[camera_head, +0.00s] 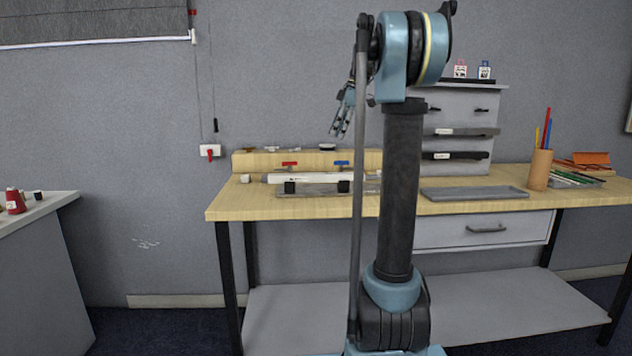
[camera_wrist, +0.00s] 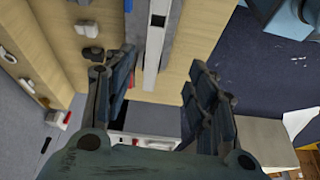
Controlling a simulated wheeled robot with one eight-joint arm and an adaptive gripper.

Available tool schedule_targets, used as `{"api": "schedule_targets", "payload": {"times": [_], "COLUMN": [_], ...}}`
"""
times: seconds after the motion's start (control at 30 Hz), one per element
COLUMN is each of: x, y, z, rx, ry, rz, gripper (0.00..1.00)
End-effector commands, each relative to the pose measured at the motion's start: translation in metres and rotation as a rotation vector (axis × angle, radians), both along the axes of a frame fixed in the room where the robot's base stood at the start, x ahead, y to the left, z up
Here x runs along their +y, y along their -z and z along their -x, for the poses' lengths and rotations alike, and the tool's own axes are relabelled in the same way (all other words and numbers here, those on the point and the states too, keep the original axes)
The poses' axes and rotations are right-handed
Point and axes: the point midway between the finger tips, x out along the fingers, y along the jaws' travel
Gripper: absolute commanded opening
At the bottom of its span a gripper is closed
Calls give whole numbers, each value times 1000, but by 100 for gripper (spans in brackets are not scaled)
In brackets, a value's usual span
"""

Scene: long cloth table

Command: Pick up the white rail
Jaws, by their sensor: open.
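The white rail (camera_head: 310,177) looks like a long pale bar lying along the wooden table, left of my arm's column in the head view. Two black blocks stand in front of it, and my arm hides its right end. In the wrist view, a long pale bar with a dark square patch, which seems to be the rail (camera_wrist: 154,52), runs down from the top edge. My gripper (camera_head: 341,132) hangs above the table in the head view. In the wrist view my gripper (camera_wrist: 160,68) is open, its fingers apart on either side of the bar's lower end. Nothing is held.
A flat grey tray (camera_head: 475,194) lies right of my column. A cup with pencils (camera_head: 538,170) stands at the right. Red (camera_head: 289,164) and blue (camera_head: 341,163) handled items sit behind the rail. A grey side table (camera_head: 40,207) is at left.

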Motion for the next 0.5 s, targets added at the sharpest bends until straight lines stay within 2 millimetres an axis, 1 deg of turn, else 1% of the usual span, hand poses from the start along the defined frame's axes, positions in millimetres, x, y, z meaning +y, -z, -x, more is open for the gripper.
{"api": "schedule_targets", "payload": {"times": [0.03,0.1,0.2,0.27,0.37,0.5], "x": [-1,-1,0,1,6,16], "y": [-3,-6,-6,-2,10,33], "z": [-8,-15,-19,-20,-19,-19], "rx": [-6,-14,-19,-21,-21,-21], "ry": [-22,-48,-68,-71,-72,-70], "rz": [-6,-13,-19,-20,-19,-19], "gripper": [52,52,52,52,52,52]}}
